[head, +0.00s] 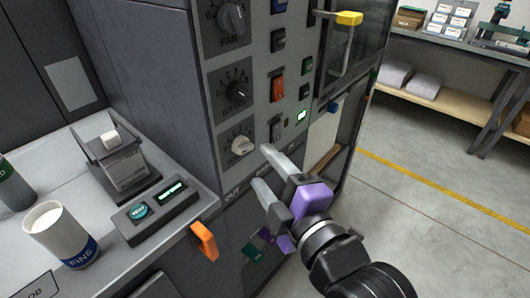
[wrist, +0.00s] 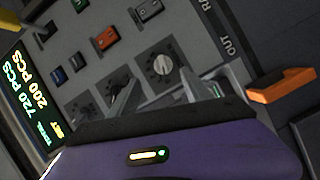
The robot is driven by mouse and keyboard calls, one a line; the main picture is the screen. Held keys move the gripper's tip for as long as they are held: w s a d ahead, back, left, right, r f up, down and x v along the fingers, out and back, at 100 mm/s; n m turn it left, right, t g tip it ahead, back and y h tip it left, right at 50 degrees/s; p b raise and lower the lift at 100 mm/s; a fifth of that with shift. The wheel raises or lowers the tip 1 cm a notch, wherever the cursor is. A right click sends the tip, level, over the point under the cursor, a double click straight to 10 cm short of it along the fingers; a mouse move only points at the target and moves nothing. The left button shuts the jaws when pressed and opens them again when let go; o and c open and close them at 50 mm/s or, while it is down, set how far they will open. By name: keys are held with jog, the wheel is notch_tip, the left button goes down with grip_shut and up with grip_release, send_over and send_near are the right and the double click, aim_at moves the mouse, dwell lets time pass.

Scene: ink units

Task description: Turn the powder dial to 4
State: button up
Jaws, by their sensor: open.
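Three dials run down the grey machine panel in the head view. The top black one is marked FAN (head: 231,16), the middle one is a black dial (head: 237,92) with numbers around it, and the lowest is a pale dial (head: 241,145). I cannot clearly read which is labelled powder. The pale dial also shows in the wrist view (wrist: 164,67); its exact setting is too small to read. My gripper (head: 264,167) is open and empty, just right of and below the pale dial, its fingers apart from it. The wrist view shows the fingers (wrist: 170,98) below that dial.
Switches and a red rocker (head: 277,88) sit right of the dials. An orange handle (head: 204,241) juts out below left. A yellow handle (head: 349,18) sticks out at the upper right. The bench at left holds a white FINE cup (head: 55,225). Open floor lies to the right.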

aim_at(247, 151)
jog(key=shift+n, duration=0.4)
jog(key=x, duration=0.8)
jog(key=shift+s+f, duration=0.1)
jog(key=shift+f, duration=0.15)
jog(key=shift+c, duration=0.5)
grip_shut()
